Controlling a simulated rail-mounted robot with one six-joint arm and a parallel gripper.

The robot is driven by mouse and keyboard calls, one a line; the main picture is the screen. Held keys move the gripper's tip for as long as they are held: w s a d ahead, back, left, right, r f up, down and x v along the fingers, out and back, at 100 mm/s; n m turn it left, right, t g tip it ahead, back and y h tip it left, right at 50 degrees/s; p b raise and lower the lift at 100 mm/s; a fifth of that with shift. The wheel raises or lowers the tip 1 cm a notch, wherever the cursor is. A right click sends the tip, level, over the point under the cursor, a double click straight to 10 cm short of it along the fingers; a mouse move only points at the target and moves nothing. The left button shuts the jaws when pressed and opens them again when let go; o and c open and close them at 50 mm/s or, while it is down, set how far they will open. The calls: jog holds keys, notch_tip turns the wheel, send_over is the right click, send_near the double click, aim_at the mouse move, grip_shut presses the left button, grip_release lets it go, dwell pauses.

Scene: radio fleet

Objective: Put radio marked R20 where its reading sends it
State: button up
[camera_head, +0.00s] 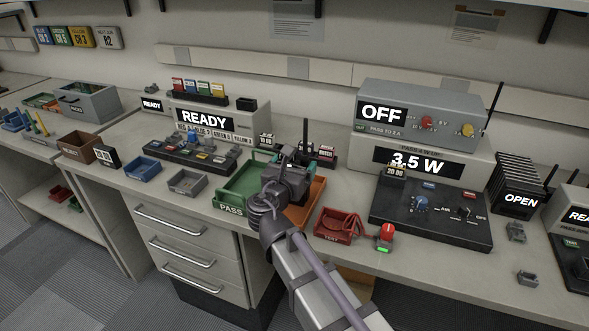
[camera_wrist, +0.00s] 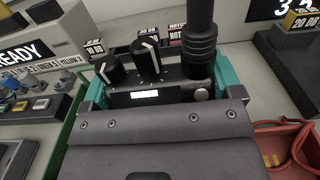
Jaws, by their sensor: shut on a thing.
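My gripper (camera_head: 284,178) is shut on a dark radio (camera_wrist: 178,82), held upright with its thick black antenna (camera_head: 305,135) pointing up. The wrist view shows the radio's two knobs, a small lit white display and teal pads at its two sides. I cannot read a mark R20 on it. The radio is above or in front of the green PASS tray (camera_head: 228,196) and the orange tray (camera_head: 317,195); I cannot tell its height. The tester display (camera_head: 413,162) reads 3.5 W, and the grey unit (camera_head: 440,98) above it reads OFF.
A red TEST tray (camera_head: 322,228) with a red cable stands at the bench front, beside a red-topped device (camera_head: 386,234). The black control panel (camera_head: 447,230) lies right of it. A READY station (camera_head: 205,128), a blue bin (camera_head: 143,169) and a grey bin (camera_head: 186,184) are at left.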

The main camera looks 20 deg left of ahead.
jog(key=o, duration=1)
jog(key=shift+r+p, duration=0.25)
jog(key=shift+p, duration=0.1)
jog(key=s, duration=0.8)
jog(key=s+a, duration=0.1)
jog(key=s, duration=0.3)
jog(key=shift+f, duration=0.15)
